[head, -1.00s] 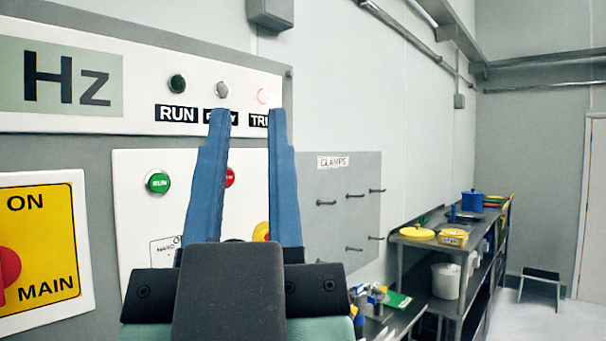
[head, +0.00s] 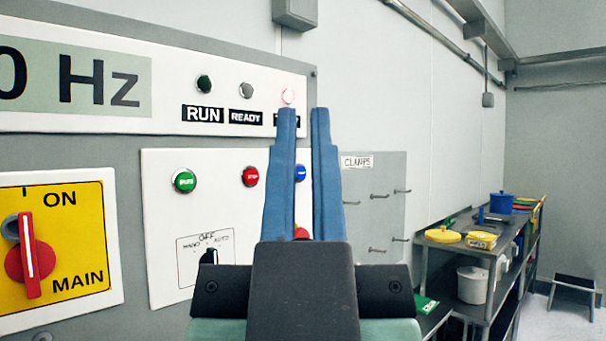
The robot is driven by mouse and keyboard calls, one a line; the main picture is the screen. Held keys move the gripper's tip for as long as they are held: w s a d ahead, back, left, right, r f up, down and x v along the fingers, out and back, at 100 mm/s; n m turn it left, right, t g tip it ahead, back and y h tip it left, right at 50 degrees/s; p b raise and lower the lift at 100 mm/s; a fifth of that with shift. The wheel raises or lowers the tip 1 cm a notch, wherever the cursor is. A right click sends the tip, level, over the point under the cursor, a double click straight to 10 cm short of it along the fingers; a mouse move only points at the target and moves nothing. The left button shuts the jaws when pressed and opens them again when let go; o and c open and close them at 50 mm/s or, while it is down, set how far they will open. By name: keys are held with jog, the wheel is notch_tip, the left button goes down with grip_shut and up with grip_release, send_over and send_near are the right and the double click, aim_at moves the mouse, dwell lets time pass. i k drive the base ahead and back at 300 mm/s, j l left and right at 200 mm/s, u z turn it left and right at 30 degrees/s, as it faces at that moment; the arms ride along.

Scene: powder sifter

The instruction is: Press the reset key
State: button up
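A blue round button (head: 300,173) is on the white control panel, to the right of the red button (head: 250,177) and the green button (head: 185,180). No key with a legible reset label shows. My gripper (head: 303,110) points up and forward in front of the panel with its blue fingers nearly parallel. A narrow gap shows between them, with nothing held. I cannot tell how far the fingertips are from the panel.
A selector knob (head: 208,257) is on the panel's lower part. A yellow main switch (head: 60,250) with a red handle is at left. Clamp pegs (head: 378,222) and shelves (head: 470,260) stand at right.

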aim_at(301, 172)
jog(key=i+l+z, duration=0.15)
jog(key=i+l, duration=0.15)
jog(key=i+l+z, duration=0.1)
jog(key=i+l, duration=0.15)
jog(key=i, duration=0.25)
